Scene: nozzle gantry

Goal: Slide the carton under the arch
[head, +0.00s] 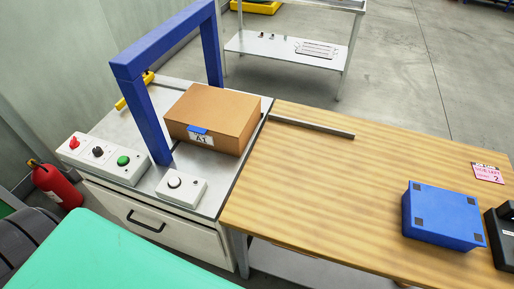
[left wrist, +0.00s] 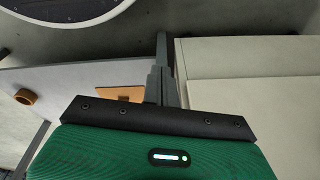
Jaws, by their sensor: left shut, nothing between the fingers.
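The brown carton (head: 212,115), with an A1 label and blue tape on its front, sits on the grey bench top at its right side. The blue arch (head: 150,120) stands on the same bench. The carton appears to lie at the opening between its posts, mostly right of the arch; the rear post's foot is hidden behind it. My left gripper (left wrist: 162,65) shows in the left wrist view, shut with nothing between its fingers. A brown patch beyond it is too small to identify. Neither gripper shows in the head view.
A metal strip (head: 312,126) lies on the wooden table (head: 300,185) to the right. A blue box (head: 443,213) is at its right; the table's middle is clear. A fire extinguisher (head: 55,185) stands left.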

